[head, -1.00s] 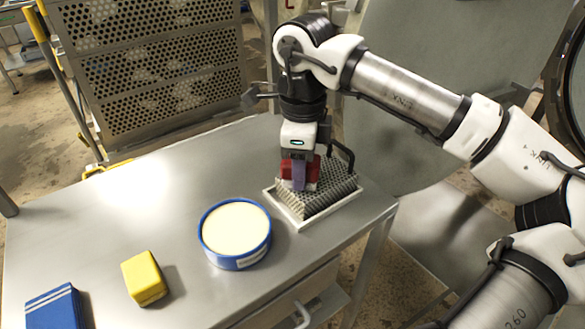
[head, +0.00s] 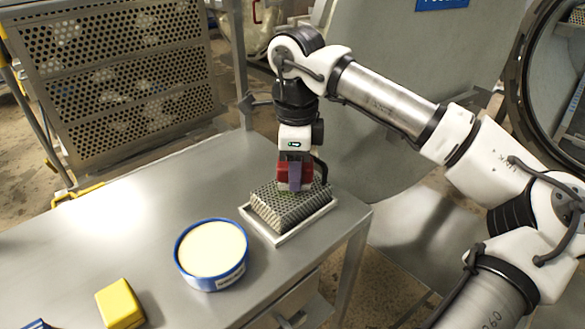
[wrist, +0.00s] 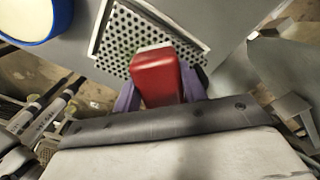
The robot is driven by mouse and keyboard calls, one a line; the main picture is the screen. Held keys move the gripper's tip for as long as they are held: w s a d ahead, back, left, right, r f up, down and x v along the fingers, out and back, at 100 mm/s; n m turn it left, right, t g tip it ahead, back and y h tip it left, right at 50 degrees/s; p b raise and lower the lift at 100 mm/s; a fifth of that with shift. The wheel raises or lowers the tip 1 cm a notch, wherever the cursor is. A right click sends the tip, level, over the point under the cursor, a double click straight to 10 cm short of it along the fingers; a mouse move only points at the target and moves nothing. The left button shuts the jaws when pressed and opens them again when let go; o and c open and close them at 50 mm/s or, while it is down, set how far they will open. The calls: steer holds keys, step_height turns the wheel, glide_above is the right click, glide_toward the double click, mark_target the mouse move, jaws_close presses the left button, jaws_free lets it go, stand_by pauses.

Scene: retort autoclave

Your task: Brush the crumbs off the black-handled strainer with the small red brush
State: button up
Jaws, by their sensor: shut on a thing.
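The small red brush (wrist: 157,78) is held between the purple fingers of my gripper (head: 295,180). My gripper points down over a grey perforated metal piece (head: 285,208), which looks like the strainer. The brush is at its top, toward the far side; I cannot tell whether it touches. The holes also show in the wrist view (wrist: 130,38). A white-rimmed tray (head: 283,239) lies under the perforated piece on the table. A black curved part stands beside my gripper; I cannot tell if it is the strainer's handle. Crumbs are too small to make out for sure.
A round blue tub (head: 211,281) with a cream top stands left of the tray. A yellow block (head: 120,304) is at the front left. The steel table (head: 130,215) is clear at its far left. A perforated panel (head: 115,80) stands behind.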

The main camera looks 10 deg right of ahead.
mark_target(264, 203)
steer(key=shift+s+a, duration=0.5)
steer(key=shift+a, duration=0.2)
steer(key=shift+s+a, duration=0.5)
steer(key=shift+a, duration=0.2)
steer(key=shift+s+a+f+b, duration=0.1)
steer(key=shift+s+a+b, duration=0.2)
steer(key=shift+s+a, duration=0.4)
steer(key=shift+s+a+f+b, duration=0.1)
steer(key=shift+s+a+b, duration=0.3)
steer(key=shift+a, duration=0.5)
steer(key=shift+s, duration=0.1)
steer(key=shift+r, duration=0.1)
steer(key=shift+r+p, duration=2.25)
steer(key=shift+r, duration=0.75)
step_height(264, 203, up, 3)
steer(key=shift+f+p, duration=0.1)
steer(key=shift+p, duration=0.95)
steer(key=shift+f, duration=0.1)
